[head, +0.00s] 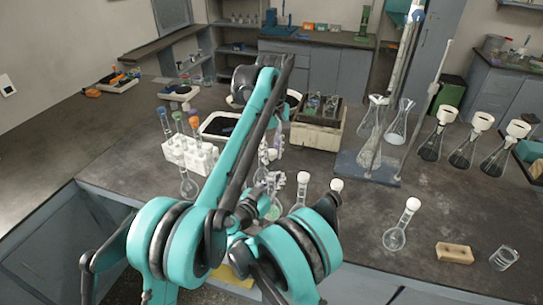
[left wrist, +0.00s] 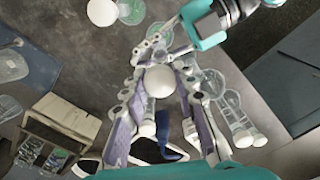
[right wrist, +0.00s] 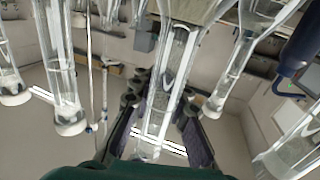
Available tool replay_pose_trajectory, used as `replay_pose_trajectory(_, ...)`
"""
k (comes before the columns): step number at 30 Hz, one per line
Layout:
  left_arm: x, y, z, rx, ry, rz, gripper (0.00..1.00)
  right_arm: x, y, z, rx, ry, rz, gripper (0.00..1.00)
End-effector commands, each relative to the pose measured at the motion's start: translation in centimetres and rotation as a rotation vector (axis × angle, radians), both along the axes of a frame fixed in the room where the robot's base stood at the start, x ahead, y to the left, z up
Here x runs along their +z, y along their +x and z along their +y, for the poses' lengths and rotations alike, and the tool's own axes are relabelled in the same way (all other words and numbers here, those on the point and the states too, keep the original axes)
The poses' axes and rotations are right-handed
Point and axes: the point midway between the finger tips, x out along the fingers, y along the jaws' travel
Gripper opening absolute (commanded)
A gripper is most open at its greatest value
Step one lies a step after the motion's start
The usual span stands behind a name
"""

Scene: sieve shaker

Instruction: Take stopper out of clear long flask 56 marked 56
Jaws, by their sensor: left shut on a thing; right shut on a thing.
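My left gripper (left wrist: 160,115) is shut on a white round stopper (left wrist: 160,81), seen between its two purple-padded fingers in the left wrist view. My right gripper (right wrist: 163,130) is shut on a clear glass flask neck (right wrist: 172,75), which rises between its fingers in the right wrist view. Fingers of my right gripper also show just beyond the stopper in the left wrist view. In the head view my own arms hide much of the grippers and flask. I cannot read the mark 56, nor tell whether the stopper is apart from the neck.
A white rack (head: 180,158) stands left. A wooden crate (head: 318,132) and a stand (head: 366,168) stand behind. The left bench is largely clear.

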Motion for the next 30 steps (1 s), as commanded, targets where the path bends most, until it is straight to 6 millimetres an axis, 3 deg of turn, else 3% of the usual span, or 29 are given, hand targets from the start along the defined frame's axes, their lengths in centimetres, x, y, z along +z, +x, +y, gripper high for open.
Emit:
replay_pose_trajectory(2,0.0,0.0,0.0,0.000,0.000,0.000,0.00,0.0,0.0,0.0,0.000,0.000,0.000,0.00)
replay_pose_trajectory(3,0.0,0.0,0.0,0.000,0.000,0.000,0.00,0.0,0.0,0.0,0.000,0.000,0.000,0.21)
replay_pose_trajectory(6,0.0,0.0,0.0,0.000,0.000,0.000,0.00,0.0,0.0,0.0,0.000,0.000,0.000,0.41)
replay_pose_trajectory(17,0.0,0.0,0.0,0.000,0.000,0.000,0.00,0.0,-0.5,0.5,0.002,0.000,0.000,0.41)
replay_pose_trajectory(30,0.0,0.0,0.0,0.000,0.000,0.000,0.00,0.0,-5.8,4.0,0.002,0.000,0.000,0.41)
